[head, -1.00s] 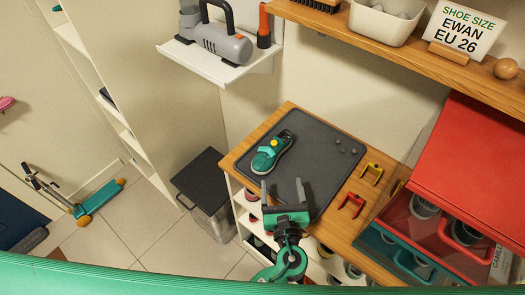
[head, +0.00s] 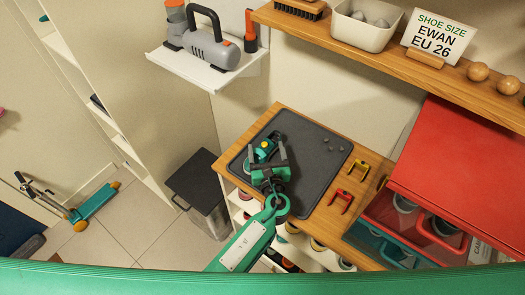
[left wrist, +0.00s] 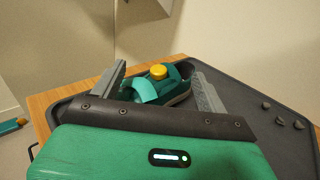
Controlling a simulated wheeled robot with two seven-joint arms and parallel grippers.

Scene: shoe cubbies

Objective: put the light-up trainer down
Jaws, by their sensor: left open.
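The light-up trainer (head: 264,149) is green with a yellow round button and a dark sole. It rests on the dark grey mat (head: 318,165) on top of the wooden cabinet. My left gripper (head: 266,160) is open with its fingers around the trainer. In the left wrist view the trainer (left wrist: 158,84) lies between the two grey fingers (left wrist: 155,85). Part of it is hidden behind the gripper's body. I cannot tell whether the fingers touch it. My right gripper is not in view.
Small grey pebbles (head: 333,149) lie on the mat. A red cabinet (head: 465,160) stands at the right. A shelf with a white bin (head: 365,32) and size sign (head: 438,38) hangs above.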

